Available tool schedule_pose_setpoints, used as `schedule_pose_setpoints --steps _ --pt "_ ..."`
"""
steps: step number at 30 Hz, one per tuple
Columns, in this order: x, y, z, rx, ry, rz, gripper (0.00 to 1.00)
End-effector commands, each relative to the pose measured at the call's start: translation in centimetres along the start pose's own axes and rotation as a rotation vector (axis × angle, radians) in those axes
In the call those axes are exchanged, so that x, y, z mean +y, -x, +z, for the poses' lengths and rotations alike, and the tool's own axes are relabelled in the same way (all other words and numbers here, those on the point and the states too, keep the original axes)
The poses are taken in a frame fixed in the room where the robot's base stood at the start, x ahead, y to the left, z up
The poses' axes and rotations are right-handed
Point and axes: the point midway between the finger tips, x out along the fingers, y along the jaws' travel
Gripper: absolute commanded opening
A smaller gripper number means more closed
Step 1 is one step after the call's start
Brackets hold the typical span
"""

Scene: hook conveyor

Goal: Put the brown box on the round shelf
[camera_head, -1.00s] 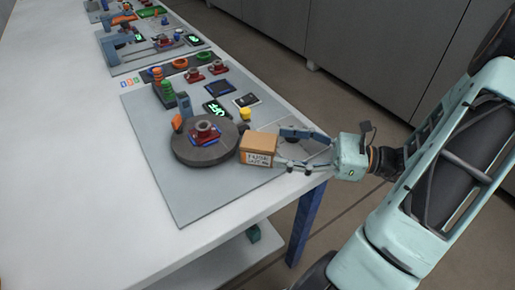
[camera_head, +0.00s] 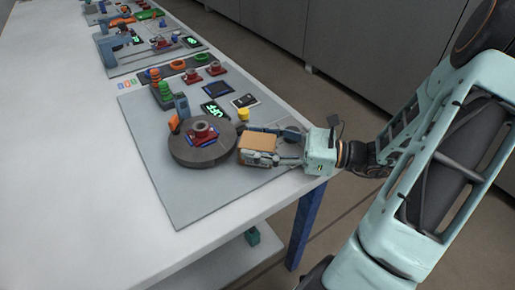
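The brown box (camera_head: 259,142) sits at the right edge of the grey board, right beside a dark grey round platform (camera_head: 188,155). The platform is the only large round surface I can see. My gripper (camera_head: 256,145) reaches in from the right with its fingers along the near and far sides of the box. Whether the fingers press on the box cannot be told from this view. The box looks level and its underside is hidden.
A small red part with a grey ring (camera_head: 204,130) occupies the middle of the platform. A blue-grey upright (camera_head: 181,105) stands behind it. A yellow button (camera_head: 243,114) and a green-lit display (camera_head: 215,111) lie further back. The white table (camera_head: 90,170) is clear at left.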

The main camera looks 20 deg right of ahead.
Motion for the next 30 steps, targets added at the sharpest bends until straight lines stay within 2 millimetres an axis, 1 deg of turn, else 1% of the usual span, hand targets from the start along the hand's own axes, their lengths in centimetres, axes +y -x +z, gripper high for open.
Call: schedule_pose_setpoints --steps 1,9,10,16,20,23,26,28,30 --pt "0.0 0.0 0.0 0.000 0.000 0.000 0.42" --pt "0.0 0.0 0.0 -0.001 0.000 0.000 0.12" --pt "0.0 0.0 0.0 -0.001 0.000 0.000 0.10" --pt "0.0 0.0 0.1 0.000 0.000 0.000 0.10" --pt "0.0 0.0 0.8 0.000 0.001 0.000 0.10" --pt "0.0 0.0 1.9 0.001 0.003 -0.001 0.10" --pt "-0.1 0.0 3.8 0.001 0.003 0.000 0.10" --pt "0.9 0.5 4.8 0.002 0.002 -0.002 0.10" --pt "2.1 0.9 6.3 0.003 0.003 -0.002 0.10"
